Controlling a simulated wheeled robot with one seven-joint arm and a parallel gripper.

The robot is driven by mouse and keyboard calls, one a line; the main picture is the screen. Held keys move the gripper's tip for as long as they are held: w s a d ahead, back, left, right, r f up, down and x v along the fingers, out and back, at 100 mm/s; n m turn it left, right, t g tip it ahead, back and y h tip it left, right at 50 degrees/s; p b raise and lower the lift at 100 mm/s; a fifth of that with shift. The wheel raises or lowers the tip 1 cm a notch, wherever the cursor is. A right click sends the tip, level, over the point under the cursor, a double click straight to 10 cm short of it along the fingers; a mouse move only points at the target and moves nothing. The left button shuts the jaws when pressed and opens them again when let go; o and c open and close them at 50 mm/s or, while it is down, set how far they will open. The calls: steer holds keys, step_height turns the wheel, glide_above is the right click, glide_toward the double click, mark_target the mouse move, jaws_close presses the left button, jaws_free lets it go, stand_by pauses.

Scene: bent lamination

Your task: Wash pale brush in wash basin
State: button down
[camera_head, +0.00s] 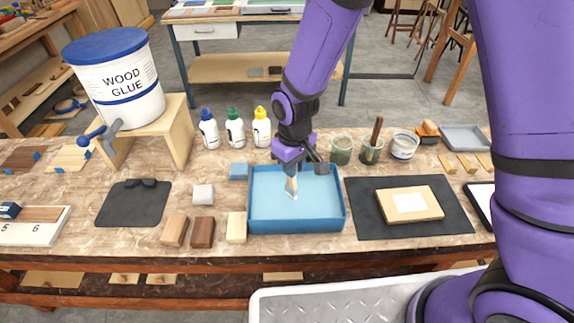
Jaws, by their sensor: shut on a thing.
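The wash basin (296,221) is a blue rectangular tray with raised walls in the middle of the workbench. The pale brush (291,186) has a light wooden handle and whitish bristles. It points down inside the outline of the basin, bristles lowest; I cannot tell whether they touch the basin floor. My gripper (291,168) is over the back part of the basin and is shut on the brush's handle. The fingers and the top of the handle are partly hidden by my wrist.
Behind the basin stand several glue bottles (234,128) at left, and jars (341,150) at right, one holding a dark-handled brush (376,133). Blocks (203,231) lie left of the basin. A dark mat (365,222) with a wooden board (410,204) lies right. A wood glue bucket (115,80) stands far left.

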steer(key=d, duration=0.4)
steer(key=shift+s, duration=0.1)
stand_by(0.4)
steer(key=shift+a, duration=2.95)
steer(key=shift+d, duration=0.1)
steer(key=d, duration=0.5)
steer(key=shift+d, duration=0.4)
steer(key=shift+a+r, duration=0.5)
steer(key=shift+r, duration=0.55)
steer(key=shift+a+r, duration=0.5)
steer(key=shift+r, duration=0.6)
steer(key=shift+a+r, duration=0.5)
steer(key=shift+r, duration=0.55)
